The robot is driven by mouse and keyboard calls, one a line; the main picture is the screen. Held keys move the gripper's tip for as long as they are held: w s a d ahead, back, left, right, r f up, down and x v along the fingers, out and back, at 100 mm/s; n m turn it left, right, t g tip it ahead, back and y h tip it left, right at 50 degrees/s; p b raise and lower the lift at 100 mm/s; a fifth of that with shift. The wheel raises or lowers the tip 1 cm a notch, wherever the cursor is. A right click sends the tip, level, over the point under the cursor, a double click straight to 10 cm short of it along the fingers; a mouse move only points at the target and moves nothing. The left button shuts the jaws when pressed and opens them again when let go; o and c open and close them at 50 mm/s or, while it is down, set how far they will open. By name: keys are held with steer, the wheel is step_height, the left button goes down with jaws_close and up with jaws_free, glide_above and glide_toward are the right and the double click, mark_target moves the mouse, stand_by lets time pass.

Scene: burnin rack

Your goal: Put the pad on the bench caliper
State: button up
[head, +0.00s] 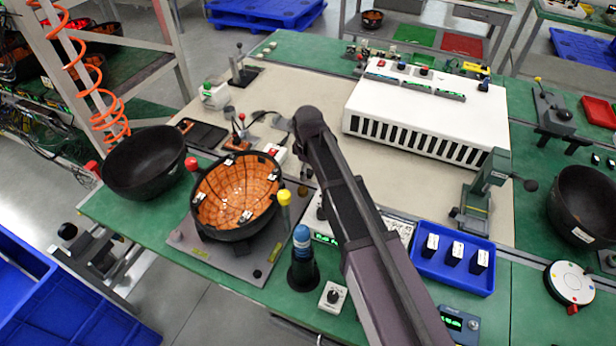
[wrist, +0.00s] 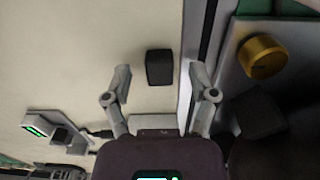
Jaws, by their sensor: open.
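In the wrist view my gripper (wrist: 165,78) is open, with its two fingers apart and nothing between them held. A small black block (wrist: 160,67), which may be the pad, lies on the beige surface beyond and between the fingertips. A light device with a green display and a dark part (wrist: 38,125) is at the lower left; it may be the bench caliper, but I cannot tell.
A brass knob (wrist: 262,57) is close right of my gripper. On the bench stand an orange-lined black bowl (head: 237,195), a black bowl (head: 145,163), a white slotted box (head: 425,110), and a blue tray (head: 420,272) with dark blocks. The beige mat (head: 310,90) has free room.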

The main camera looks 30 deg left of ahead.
mark_target(308, 171)
stand_by(0.6)
steer(key=c, duration=0.8)
steer(key=shift+r, duration=0.1)
step_height(308, 171, up, 10)
steer(key=p, duration=1)
stand_by(0.5)
